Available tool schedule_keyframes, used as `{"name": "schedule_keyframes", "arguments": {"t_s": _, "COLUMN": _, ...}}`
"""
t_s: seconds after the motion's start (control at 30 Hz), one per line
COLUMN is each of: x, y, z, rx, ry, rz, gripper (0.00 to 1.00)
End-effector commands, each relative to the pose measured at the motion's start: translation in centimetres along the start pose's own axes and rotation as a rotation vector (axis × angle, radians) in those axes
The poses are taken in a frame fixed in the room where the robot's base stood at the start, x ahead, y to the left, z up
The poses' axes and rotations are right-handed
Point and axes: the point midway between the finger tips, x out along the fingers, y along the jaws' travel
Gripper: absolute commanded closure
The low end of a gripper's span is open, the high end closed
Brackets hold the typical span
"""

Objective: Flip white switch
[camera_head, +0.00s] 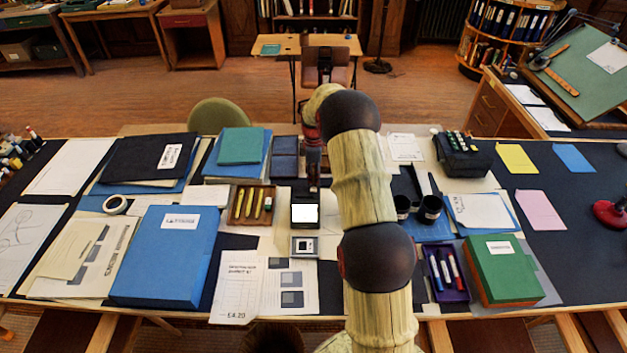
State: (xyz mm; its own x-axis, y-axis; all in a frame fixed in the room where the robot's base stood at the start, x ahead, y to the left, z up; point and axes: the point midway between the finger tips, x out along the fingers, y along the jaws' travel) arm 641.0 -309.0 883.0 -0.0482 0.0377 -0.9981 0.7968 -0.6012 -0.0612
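A bright white square panel (305,213), which looks like the white switch, sits on a small black box in the middle of the desk. Which way it is tipped cannot be made out. My arm rises from the bottom of the view, bends over, and comes down behind its own links. My gripper (314,184) shows as a narrow dark shape just above and behind the black box in the picture. It is partly hidden and small. I cannot tell whether its fingers are apart or whether it touches the box. Nothing is seen held in it.
A small grey-framed plate (304,247) lies in front of the box. A wooden tray of yellow markers (235,218) is to the left. Black cups (430,209), a purple marker tray (459,273) and a green box (505,268) are to the right. A blue folder box (166,256) is front left.

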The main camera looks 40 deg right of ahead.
Motion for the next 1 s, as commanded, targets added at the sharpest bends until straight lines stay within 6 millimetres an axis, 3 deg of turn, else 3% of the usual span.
{"name": "schedule_keyframes", "arguments": {"t_s": 0.03, "x": 0.8, "y": -0.4, "z": 0.1, "rx": 0.0, "ry": -0.002, "rz": -0.009, "gripper": 1.0}}
{"name": "schedule_keyframes", "arguments": {"t_s": 0.57, "x": 0.6, "y": -2.2, "z": 0.1, "rx": 0.0, "ry": -0.004, "rz": -0.021, "gripper": 1.0}}
{"name": "schedule_keyframes", "arguments": {"t_s": 0.67, "x": -0.7, "y": -2.0, "z": 0.1, "rx": 0.0, "ry": -0.003, "rz": -0.016, "gripper": 1.0}}
{"name": "schedule_keyframes", "arguments": {"t_s": 1.0, "x": -8.2, "y": -1.4, "z": 0.1, "rx": 0.0, "ry": 0.0, "rz": 0.003, "gripper": 1.0}}
